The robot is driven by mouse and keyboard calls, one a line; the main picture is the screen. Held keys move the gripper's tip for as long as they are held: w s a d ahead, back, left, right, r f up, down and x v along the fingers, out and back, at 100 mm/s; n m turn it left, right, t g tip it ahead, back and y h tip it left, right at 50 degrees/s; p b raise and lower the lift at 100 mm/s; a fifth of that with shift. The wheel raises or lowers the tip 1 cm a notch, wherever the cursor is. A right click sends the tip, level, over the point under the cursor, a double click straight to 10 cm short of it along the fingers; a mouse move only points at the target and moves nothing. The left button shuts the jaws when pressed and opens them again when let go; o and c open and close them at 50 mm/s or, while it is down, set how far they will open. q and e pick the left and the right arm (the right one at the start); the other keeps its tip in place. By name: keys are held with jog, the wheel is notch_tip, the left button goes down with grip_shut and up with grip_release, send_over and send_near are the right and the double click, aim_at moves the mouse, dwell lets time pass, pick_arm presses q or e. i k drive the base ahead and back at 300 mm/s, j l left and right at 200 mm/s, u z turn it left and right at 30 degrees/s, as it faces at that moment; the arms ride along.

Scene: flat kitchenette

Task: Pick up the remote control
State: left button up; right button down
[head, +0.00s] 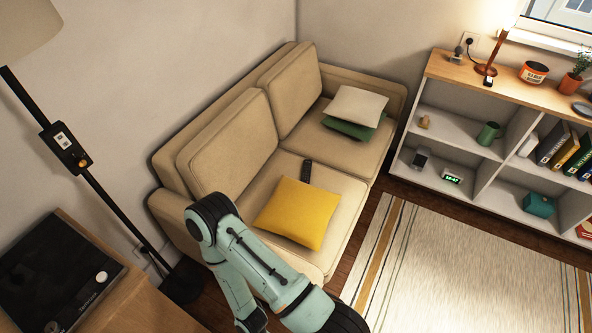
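The remote control (307,170) is a slim dark bar. It lies on the seat of the beige sofa (343,181), just behind the top edge of a yellow cushion (297,212). It shows almost whole; its near end is close to the cushion, and I cannot tell whether they touch. One of my teal arms rises from the bottom of the head view and bends down again in front of the sofa's near end, well short of the remote. Neither gripper's fingers show.
A white cushion (356,106) and a green one (350,128) lie on the sofa's far seat. A shelf unit (451,133) stands at the right. A floor lamp (66,146) and wooden cabinet (137,302) are at the left. The striped rug (450,265) is clear.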

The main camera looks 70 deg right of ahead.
aim_at(306, 173)
jog(key=z, duration=2.6)
jog(key=l+u, duration=0.1)
jog(key=u, duration=0.4)
jog(key=l+u, duration=0.1)
jog(key=u, duration=0.4)
jog(key=i+l+u, duration=0.1)
jog(key=u, duration=0.4)
jog(key=l+u, duration=0.15)
jog(key=u, duration=0.3)
jog(key=k+l+u, duration=0.15)
jog(key=l+u, duration=0.3)
jog(key=k+l+u, duration=0.25)
jog(key=u, duration=0.2)
jog(key=k+l+u, duration=0.55)
jog(key=k+l, duration=0.15)
jog(key=k+l+u, duration=0.1)
jog(key=k+l, duration=0.55)
jog(key=k, duration=0.3)
jog(key=l, duration=1.25)
jog(key=u, duration=0.05)
